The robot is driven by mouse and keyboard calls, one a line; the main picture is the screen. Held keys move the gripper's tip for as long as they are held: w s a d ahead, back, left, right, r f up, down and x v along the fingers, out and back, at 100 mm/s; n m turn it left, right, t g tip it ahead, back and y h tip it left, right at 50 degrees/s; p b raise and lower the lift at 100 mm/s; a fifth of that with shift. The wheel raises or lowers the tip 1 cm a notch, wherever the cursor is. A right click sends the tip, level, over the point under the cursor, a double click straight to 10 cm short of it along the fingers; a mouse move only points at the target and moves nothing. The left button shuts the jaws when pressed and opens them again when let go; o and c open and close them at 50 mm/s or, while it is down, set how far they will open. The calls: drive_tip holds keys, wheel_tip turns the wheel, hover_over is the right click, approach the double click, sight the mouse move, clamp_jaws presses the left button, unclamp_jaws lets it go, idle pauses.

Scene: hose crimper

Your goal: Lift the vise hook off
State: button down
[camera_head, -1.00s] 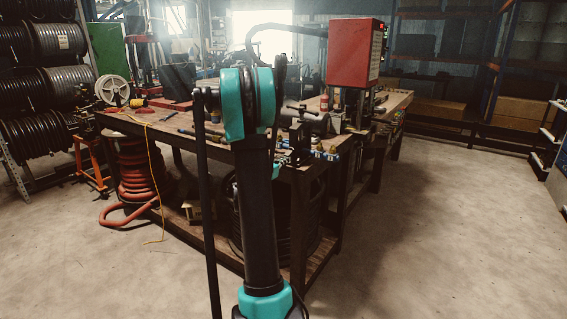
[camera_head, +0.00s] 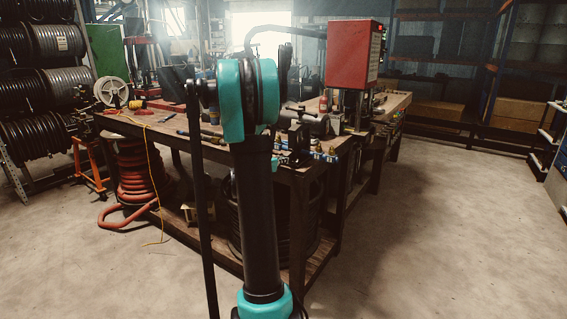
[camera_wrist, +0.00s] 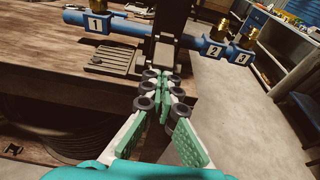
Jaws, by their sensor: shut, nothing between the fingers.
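In the wrist view my gripper (camera_wrist: 164,76) has its green-padded fingers brought together, with nothing between them. The tips are just in front of a dark upright vise part (camera_wrist: 172,22) with a small block at its foot, on the bench edge; I cannot tell whether they touch it. I cannot pick out the hook for certain. A blue pipe (camera_wrist: 135,28) with labels 1, 2 and 3 and brass fittings runs behind the upright.
The wooden bench (camera_head: 150,128) carries loose tools and a red crimper head (camera_head: 354,53) at the back right. A ribbed slotted plate (camera_wrist: 112,60) lies left of the fingertips. Open concrete floor (camera_head: 440,220) lies to the right.

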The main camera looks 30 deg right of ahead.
sight(287, 154)
wheel_tip(287, 154, up, 4)
drive_tip(key=g+y, duration=0.1)
drive_tip(key=y, duration=0.2)
drive_tip(key=g+y, duration=0.1)
drive_tip(key=y, duration=0.2)
drive_tip(key=shift+s+f+g, duration=0.1)
drive_tip(key=shift+g, duration=0.3)
drive_tip(key=shift+r, duration=0.35)
